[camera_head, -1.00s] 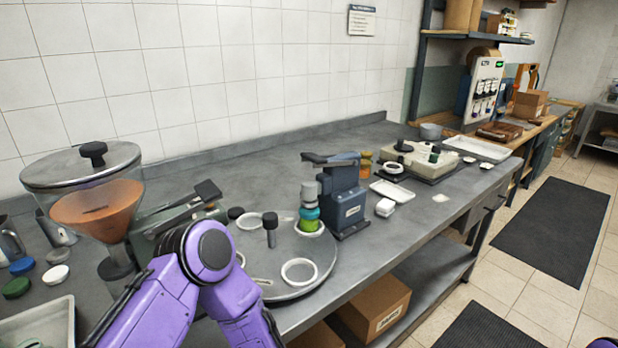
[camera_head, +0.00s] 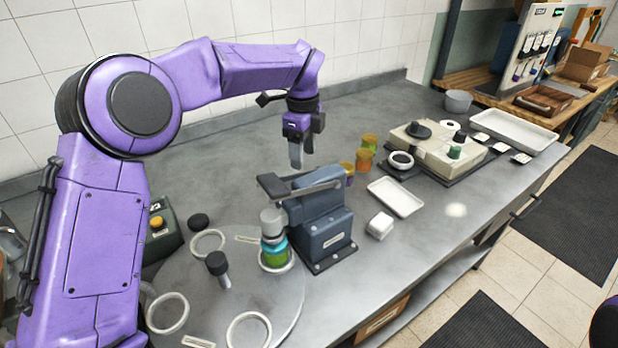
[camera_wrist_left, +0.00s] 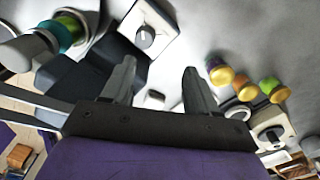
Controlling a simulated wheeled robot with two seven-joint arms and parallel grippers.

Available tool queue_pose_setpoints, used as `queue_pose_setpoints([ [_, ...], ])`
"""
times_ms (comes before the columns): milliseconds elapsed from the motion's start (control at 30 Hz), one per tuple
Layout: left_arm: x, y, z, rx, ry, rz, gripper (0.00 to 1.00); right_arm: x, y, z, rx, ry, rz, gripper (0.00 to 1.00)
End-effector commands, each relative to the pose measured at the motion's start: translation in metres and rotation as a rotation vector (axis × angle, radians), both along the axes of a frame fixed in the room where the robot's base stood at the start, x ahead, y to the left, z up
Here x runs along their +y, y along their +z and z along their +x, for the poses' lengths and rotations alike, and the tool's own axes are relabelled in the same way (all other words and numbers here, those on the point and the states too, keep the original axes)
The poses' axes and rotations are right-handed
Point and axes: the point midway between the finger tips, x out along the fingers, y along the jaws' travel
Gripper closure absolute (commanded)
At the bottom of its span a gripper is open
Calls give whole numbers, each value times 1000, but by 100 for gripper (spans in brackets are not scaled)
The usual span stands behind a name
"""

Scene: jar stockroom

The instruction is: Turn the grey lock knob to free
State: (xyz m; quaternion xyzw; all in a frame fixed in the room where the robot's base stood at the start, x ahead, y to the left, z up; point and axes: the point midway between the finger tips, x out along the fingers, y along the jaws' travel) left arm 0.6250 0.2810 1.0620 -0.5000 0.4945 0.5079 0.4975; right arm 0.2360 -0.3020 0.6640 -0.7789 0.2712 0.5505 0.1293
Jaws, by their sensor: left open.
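The grey lock knob (camera_wrist_left: 145,38) shows in the left wrist view, round with a light mark, on a whitish square plate beside the blue-grey press. I cannot make it out in the head view. My left gripper (camera_head: 303,150) hangs over the bench behind the press (camera_head: 322,225), pointing down. In the left wrist view its two fingers (camera_wrist_left: 158,75) are apart with nothing between them; the knob lies beyond the left fingertip, apart from it. My right gripper is not in view.
A jar with teal and green bands (camera_head: 275,250) stands on the round turntable (camera_head: 215,310) by the press. Several coloured jars (camera_head: 365,160), a white tray (camera_head: 396,197) and a small white box (camera_head: 380,225) lie to the right. The bench near the wall is clear.

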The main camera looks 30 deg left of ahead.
Motion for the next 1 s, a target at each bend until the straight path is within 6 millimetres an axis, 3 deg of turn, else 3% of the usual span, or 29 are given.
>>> queue_pose_setpoints([
  [133,3,-9,-18,10,41,-13,41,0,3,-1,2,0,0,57],
  [267,8,-34,-27,1,49,-15,41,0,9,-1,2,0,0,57],
  [533,9,-93,-11,17,47,-9,41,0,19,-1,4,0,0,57],
  [700,5,-107,-6,21,39,-10,41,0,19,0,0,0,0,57],
  [867,5,-108,-5,21,39,-10,41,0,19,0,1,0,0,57],
  [900,6,-108,-5,21,40,-10,44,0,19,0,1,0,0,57],
  [1000,7,-107,-6,21,41,-10,77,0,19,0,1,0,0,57],
])
